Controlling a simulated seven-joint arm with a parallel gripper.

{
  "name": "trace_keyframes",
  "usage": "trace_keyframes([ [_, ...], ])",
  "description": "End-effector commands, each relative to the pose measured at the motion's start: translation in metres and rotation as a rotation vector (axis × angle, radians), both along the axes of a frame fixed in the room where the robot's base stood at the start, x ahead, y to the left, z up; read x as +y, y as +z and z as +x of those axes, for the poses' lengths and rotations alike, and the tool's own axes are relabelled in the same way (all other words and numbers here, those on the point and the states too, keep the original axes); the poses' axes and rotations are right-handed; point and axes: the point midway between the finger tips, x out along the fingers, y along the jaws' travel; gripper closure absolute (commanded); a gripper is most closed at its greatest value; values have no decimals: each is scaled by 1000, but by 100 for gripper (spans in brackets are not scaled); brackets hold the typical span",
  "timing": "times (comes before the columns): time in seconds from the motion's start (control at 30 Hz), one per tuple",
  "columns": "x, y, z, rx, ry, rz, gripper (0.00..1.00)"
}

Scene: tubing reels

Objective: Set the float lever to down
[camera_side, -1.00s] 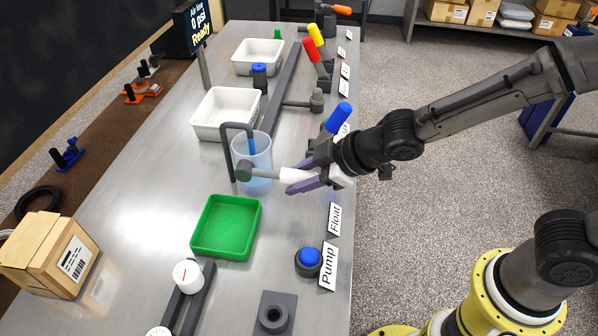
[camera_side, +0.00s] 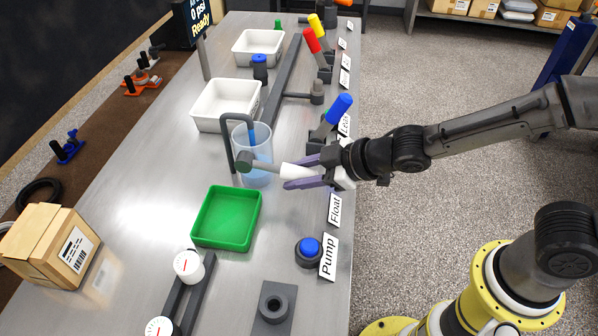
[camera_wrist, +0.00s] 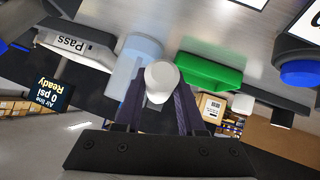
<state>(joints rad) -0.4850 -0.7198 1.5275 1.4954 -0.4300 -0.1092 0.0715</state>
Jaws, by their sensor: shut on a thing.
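The float lever (camera_side: 265,166) is a grey rod with a white grip, reaching right from a grey pivot at the clear tank (camera_side: 262,140) with bluish contents. In the side view it slopes down from the pivot towards the grip. My gripper (camera_side: 298,172), with purple fingers, is shut on the white grip. In the wrist view the white end of the lever (camera_wrist: 162,80) sits between the fingers. The Float sign (camera_side: 335,210) stands at the bench edge below my gripper. The fingers partly hide the grip.
A green tray (camera_side: 227,217) and the blue Pump button (camera_side: 309,246) are nearer the camera. A blue-handled lever (camera_side: 338,108) stands close behind my gripper. White trays (camera_side: 225,105) lie farther back. The floor right of the bench is open.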

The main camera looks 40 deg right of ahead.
Motion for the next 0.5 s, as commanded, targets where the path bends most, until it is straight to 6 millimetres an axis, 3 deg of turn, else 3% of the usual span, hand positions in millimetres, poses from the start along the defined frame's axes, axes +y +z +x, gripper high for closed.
trace_keyframes([
  [0.23, 0, -2, 0, 5, -2, 3, 100],
  [0.27, 0, -2, 0, 5, -2, 3, 56],
  [0.4, 0, -2, 0, 4, -1, 2, 31],
  [0.5, 0, -2, 0, 4, -1, 1, 31],
])
